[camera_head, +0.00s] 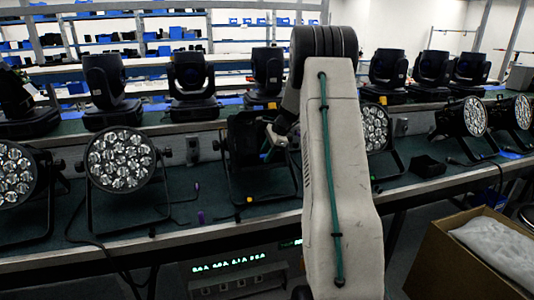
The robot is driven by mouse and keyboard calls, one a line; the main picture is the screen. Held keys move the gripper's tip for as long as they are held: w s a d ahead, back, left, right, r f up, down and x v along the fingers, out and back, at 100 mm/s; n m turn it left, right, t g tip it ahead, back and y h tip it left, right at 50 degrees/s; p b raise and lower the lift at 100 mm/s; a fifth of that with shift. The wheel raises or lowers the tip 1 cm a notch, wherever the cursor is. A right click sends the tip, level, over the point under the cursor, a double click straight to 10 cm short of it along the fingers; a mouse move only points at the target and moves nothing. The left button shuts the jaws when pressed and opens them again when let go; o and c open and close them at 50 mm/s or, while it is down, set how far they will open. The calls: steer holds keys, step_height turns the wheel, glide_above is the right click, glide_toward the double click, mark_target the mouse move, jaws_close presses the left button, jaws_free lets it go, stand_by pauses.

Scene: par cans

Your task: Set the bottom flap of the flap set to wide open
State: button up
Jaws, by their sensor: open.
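The flap set (240,135) is a black, squarish frame on a stand among the lamps, left of my arm. Its bottom flap (262,187) looks like a dark panel low at its front, near a small orange spot; its exact angle is hard to tell. My gripper (272,145) is small and dark in the picture, open, in front of the upper right part of the flap set. I cannot tell whether it touches a flap. My pale arm covers what lies just right of the flap set.
Round LED par cans (121,159) stand on the dark green bench (190,188) on both sides. Black moving-head lights (190,78) line the shelf behind. A small black box (427,166) sits right of my arm. A cardboard box (455,255) stands at the lower right.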

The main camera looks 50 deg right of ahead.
steer(key=c, duration=0.9)
steer(key=shift+s, duration=0.1)
steer(key=s+a+f+n+t+h, duration=0.1)
steer(key=s+f+t+h, duration=0.1)
steer(key=f+t, duration=0.2)
steer(key=s+a+f+n+t+h, duration=0.1)
steer(key=f+n+t+h, duration=0.1)
steer(key=t, duration=0.6)
steer(key=shift+s+a+f+n+h, duration=0.3)
steer(key=shift+f+h, duration=0.2)
steer(key=shift+f, duration=0.55)
